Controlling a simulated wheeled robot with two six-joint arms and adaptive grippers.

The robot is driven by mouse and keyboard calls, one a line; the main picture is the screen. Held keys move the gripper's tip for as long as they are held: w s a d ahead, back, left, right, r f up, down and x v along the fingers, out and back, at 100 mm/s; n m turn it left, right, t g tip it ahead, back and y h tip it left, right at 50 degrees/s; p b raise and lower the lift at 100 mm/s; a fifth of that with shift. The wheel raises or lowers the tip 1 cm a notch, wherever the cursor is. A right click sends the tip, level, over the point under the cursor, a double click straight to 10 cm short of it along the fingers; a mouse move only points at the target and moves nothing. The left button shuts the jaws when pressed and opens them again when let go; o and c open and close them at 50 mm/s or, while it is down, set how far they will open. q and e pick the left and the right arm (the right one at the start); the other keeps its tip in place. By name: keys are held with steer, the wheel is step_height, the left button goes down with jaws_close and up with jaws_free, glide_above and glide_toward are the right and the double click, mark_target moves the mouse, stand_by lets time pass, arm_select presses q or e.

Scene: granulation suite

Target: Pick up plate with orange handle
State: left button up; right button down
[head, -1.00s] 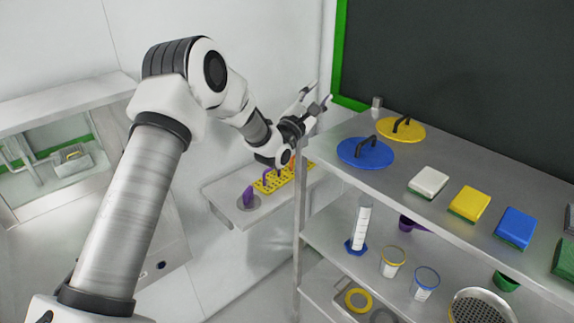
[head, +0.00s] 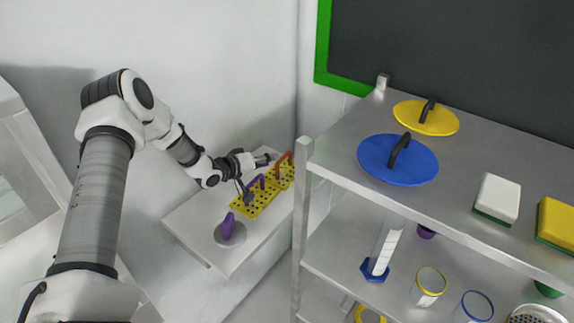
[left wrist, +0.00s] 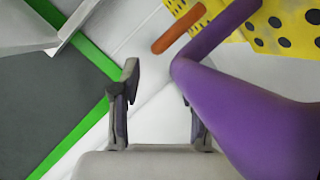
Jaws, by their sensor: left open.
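The orange handle (head: 285,163) stands upright at the far end of a yellow perforated plate (head: 281,181) on the white wall shelf. In the left wrist view, part of the orange handle (left wrist: 178,27) shows at the top, beyond the fingers. My right gripper is out of view.
A round grey disc with a purple handle (head: 227,229) lies nearer on the white shelf (head: 190,232). A metal rack (head: 335,160) stands close on the right, bearing blue (head: 380,165) and yellow (head: 440,120) lids and sponges. Its post is near the shelf's right end.

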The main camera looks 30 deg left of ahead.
mark_target(284, 155)
arm_select(q)
steer(key=shift+w+f+m, duration=0.2)
steer(key=shift+f+m, duration=0.1)
steer(key=shift+f, duration=0.15)
steer(key=shift+w+d+r+p, duration=0.3)
steer(key=shift+w+d, duration=0.1)
steer(key=shift+d, duration=0.2)
steer(key=shift+w+d+r+p, duration=0.25)
steer(key=shift+w+d, duration=0.1)
steer(key=shift+d, duration=0.2)
steer(key=w+f, duration=0.1)
steer(key=w+f+p, duration=0.1)
steer(key=w, duration=0.3)
steer(key=shift+a+f, duration=0.2)
steer(key=shift+f, duration=0.2)
steer(key=shift+s+d+r, duration=0.25)
steer(key=shift+r, duration=0.05)
steer(key=c, duration=0.5)
jaws_close()
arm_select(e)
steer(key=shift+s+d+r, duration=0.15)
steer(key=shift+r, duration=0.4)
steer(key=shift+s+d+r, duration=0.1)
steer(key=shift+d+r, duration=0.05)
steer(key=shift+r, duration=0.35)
